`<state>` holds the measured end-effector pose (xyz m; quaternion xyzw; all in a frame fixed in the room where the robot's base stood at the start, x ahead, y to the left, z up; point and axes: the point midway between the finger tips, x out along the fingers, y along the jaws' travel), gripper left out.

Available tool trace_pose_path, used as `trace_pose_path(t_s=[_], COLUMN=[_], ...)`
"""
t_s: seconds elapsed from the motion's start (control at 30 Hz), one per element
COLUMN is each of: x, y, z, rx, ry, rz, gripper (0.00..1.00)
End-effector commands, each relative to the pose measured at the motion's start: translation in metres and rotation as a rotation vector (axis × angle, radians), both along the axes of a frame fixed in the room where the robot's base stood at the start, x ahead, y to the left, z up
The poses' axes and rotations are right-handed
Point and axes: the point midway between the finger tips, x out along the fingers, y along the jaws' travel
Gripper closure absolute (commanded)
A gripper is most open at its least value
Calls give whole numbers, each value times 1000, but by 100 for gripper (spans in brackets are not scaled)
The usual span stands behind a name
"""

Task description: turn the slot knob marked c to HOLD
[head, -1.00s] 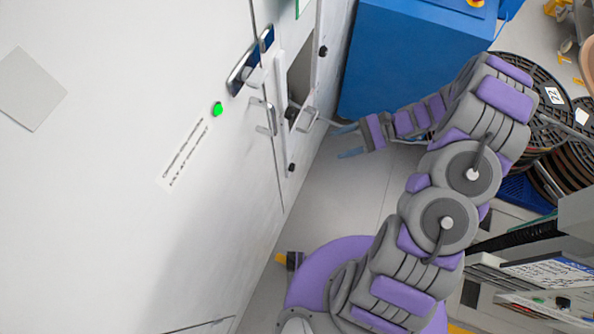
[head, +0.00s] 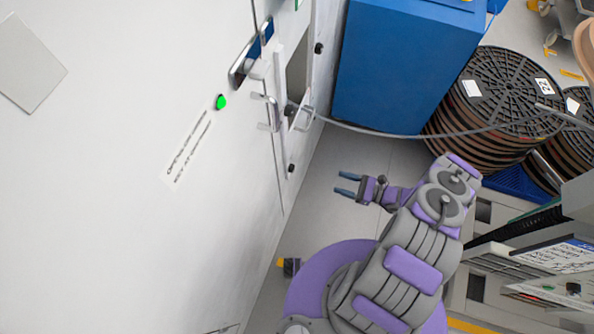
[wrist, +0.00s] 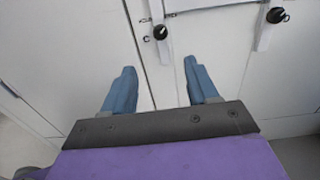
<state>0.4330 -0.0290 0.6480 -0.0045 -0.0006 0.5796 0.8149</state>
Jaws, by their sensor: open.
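Several black knobs sit on the tall white cabinet. In the head view they show at the top (head: 319,48), middle (head: 290,110) and bottom (head: 291,168) of its narrow side. In the wrist view one black knob (wrist: 160,32) is on a white upright strip ahead, and another knob (wrist: 276,15) is at the upper right. My gripper (head: 346,183) is open and empty, apart from the cabinet, right of the bottom knob. Its blue fingers (wrist: 159,75) point towards the panel.
A blue cabinet (head: 405,65) stands behind. A grey cable (head: 400,136) runs from the white cabinet towards the stacked black reels (head: 500,90). Metal handles (head: 243,62) stick out of the white cabinet. Grey floor (head: 325,150) is clear around my gripper.

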Motion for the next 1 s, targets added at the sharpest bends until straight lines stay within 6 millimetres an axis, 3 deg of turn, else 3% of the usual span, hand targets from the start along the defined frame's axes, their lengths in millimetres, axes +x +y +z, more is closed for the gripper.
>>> trace_pose_path(t_s=[0.27,1.0], x=[3,48], y=[13,143], z=[-6,-7], rx=[10,8], ry=[8,9], rz=[-14,-10], gripper=[41,41])
